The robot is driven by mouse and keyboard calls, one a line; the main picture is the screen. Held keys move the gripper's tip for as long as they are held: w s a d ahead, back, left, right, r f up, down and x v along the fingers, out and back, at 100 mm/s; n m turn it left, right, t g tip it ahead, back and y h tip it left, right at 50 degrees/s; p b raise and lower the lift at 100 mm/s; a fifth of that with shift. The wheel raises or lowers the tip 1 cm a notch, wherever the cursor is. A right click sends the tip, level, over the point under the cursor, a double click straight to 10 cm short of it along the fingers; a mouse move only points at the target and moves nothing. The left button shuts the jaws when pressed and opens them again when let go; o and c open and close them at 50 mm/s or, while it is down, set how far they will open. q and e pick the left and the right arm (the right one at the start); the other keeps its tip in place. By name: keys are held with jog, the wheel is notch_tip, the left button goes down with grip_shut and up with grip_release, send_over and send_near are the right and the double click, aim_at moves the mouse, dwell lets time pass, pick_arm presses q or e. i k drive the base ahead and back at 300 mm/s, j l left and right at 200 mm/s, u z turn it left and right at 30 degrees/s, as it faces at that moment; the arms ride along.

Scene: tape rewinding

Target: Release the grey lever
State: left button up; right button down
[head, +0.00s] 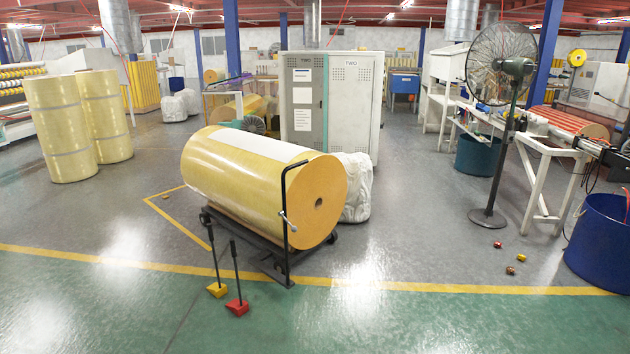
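Neither of my grippers is in view. I cannot tell for certain which part is the grey lever. A small silver-grey lever-like part (287,219) sits on the upright black handle of a low cart (284,277) in the middle. At the right edge, a bench machine (545,126) with a red-striped roll (570,121) carries small fittings too small to tell apart.
A large yellow roll (225,183) lies on the cart. Yellow (216,290) and red (237,306) wedges with black handles stand in front. A standing fan (489,218) and blue bin (600,245) are at right.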

aim_at(294, 230)
jog(key=i+u, duration=0.1)
jog(key=i, duration=0.4)
jog(key=i+l+u, duration=0.15)
jog(key=i, duration=0.4)
jog(key=i+l+u, duration=0.1)
jog(key=i, duration=0.4)
jog(key=i+l+u, duration=0.1)
jog(key=i, duration=0.4)
jog(key=i+l+u, duration=0.55)
jog(key=i, duration=0.15)
